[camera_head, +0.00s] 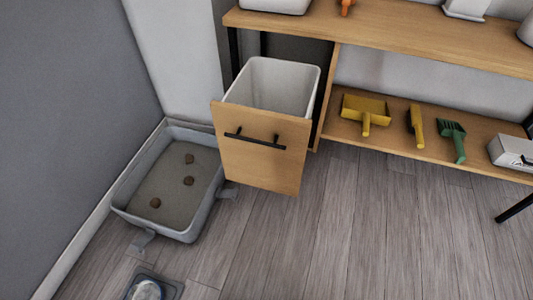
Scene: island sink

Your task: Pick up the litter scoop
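The green litter scoop (455,140) lies on the lower wooden shelf at the right, its slotted head toward the back and its handle toward the shelf's front edge. A yellow-handled brush (416,126) lies just left of it, and a yellow dustpan (365,108) lies farther left. Neither of my grippers shows in the head view, so nothing is seen touching the scoop.
A white bin (272,84) stands in a pulled-out wooden drawer (262,160) with a black handle. A grey litter box (208,201) with brown clumps is on the floor at left. A white box (513,152) sits right of the scoop. The central floor is clear.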

